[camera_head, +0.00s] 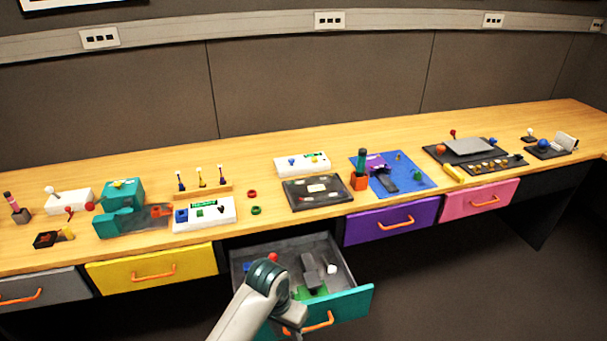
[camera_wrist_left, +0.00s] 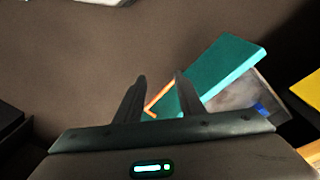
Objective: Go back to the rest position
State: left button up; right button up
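My left arm rises from the bottom of the head view and bends down in front of the open drawer (camera_head: 350,302). Its gripper is mostly hidden there by the arm. In the left wrist view my left gripper (camera_wrist_left: 160,82) has its two dark fingers apart, with nothing held. The teal drawer front (camera_wrist_left: 222,75) lies beyond the fingers. Its orange handle (camera_wrist_left: 158,101) shows in the gap between them, partly covered by a finger; I cannot tell how far off it is. My right gripper is in neither view.
The wooden desk (camera_head: 255,165) carries several panels, including a trackball panel (camera_head: 545,146) with a blue ball at far right. The yellow (camera_head: 150,270), purple (camera_head: 390,220) and pink (camera_head: 480,199) drawers are closed. The open drawer juts out, holding several small objects. Floor is clear at right.

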pick_arm(q)
jog(key=s+a+f+n+t, duration=0.1)
jog(key=s+a+f, duration=0.1)
jog(key=s+a, duration=0.35)
jog(key=s+a+f+n+t, duration=0.1)
jog(key=s+a+f, duration=0.1)
jog(key=s, duration=0.6)
jog(key=s+a+r+n+t+y, duration=0.1)
jog(key=s+a+r, duration=0.2)
jog(key=s+a, duration=0.9)
notch_tip(320, 180, down, 28)
jog(key=s+d+g+b, duration=0.1)
jog(key=s+b, duration=0.1)
jog(key=s+a+f+g+b, duration=0.1)
jog(key=s+a+f, duration=0.2)
jog(key=s+f, duration=1.5)
notch_tip(320, 180, down, 2)
jog(key=shift+s+f, duration=0.1)
jog(key=shift+s, duration=0.1)
